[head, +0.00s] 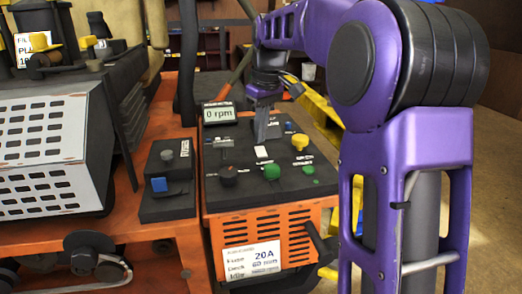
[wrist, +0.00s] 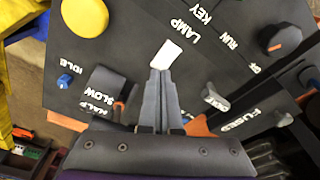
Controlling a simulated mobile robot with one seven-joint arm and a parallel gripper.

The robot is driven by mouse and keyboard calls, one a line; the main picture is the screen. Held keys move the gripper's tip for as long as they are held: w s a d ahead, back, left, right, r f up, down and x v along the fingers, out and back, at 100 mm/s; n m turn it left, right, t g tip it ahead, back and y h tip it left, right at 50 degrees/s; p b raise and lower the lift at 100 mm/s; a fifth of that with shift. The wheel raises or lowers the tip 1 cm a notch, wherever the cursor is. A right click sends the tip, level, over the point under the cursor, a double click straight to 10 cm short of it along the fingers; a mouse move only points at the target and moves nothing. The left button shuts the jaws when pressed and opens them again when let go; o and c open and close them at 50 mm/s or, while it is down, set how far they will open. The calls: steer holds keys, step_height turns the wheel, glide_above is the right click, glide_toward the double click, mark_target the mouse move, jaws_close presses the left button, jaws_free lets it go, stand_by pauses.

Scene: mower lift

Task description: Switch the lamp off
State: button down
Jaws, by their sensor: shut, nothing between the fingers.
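The control panel (head: 225,185) carries a white rocker switch (head: 262,152). In the wrist view the white switch (wrist: 167,55) lies beside the printed word LAMP, which reads upside down. My gripper (head: 262,138) points down at the panel just behind the switch. In the wrist view my gripper (wrist: 160,72) has its two fingers together, empty, with the tips at the switch's near edge. I cannot tell whether they touch it. The lamp itself is not clearly seen in either view.
The display (head: 219,114) reads 0 rpm. An orange-tipped knob (wrist: 281,39) shows in the wrist view.

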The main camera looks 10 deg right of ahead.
mark_target(260, 148)
steer(key=shift+f+b, duration=0.55)
steer(key=shift+f, duration=0.35)
stand_by(0.5)
step_height(260, 148, up, 7)
steer(key=p, duration=0.7)
steer(key=shift+r, duration=0.1)
stand_by(0.3)
